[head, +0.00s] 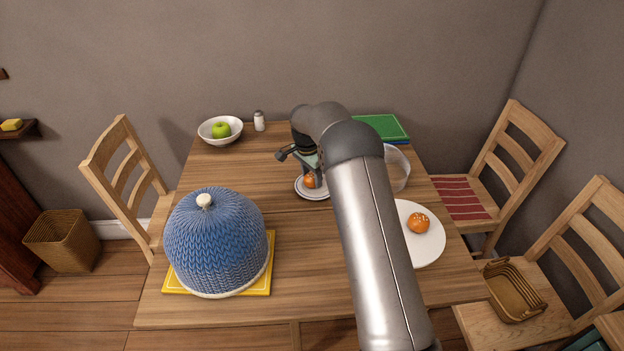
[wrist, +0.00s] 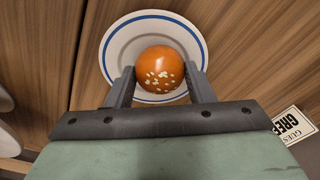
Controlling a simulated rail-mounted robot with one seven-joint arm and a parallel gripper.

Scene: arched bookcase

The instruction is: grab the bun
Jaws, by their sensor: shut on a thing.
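One round orange-brown bun with pale seeds on top sits at a small white plate with a blue rim. In the wrist view the bun (wrist: 160,68) is between the fingers of my gripper (wrist: 161,85), which is shut on it. The small plate (wrist: 117,47) is right beneath it; I cannot tell whether the bun touches it. In the head view the same bun (head: 309,181) shows beside my gripper (head: 311,172), partly hidden by it. A second bun (head: 418,223) lies on a larger white plate (head: 426,250) at the right.
A blue knitted dome (head: 217,240) stands on a yellow board (head: 262,284) at the front left. A white bowl (head: 205,135) with a green apple (head: 221,129), a shaker (head: 259,121) and a green board (head: 381,127) are at the back. Bare wood lies left of the small plate.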

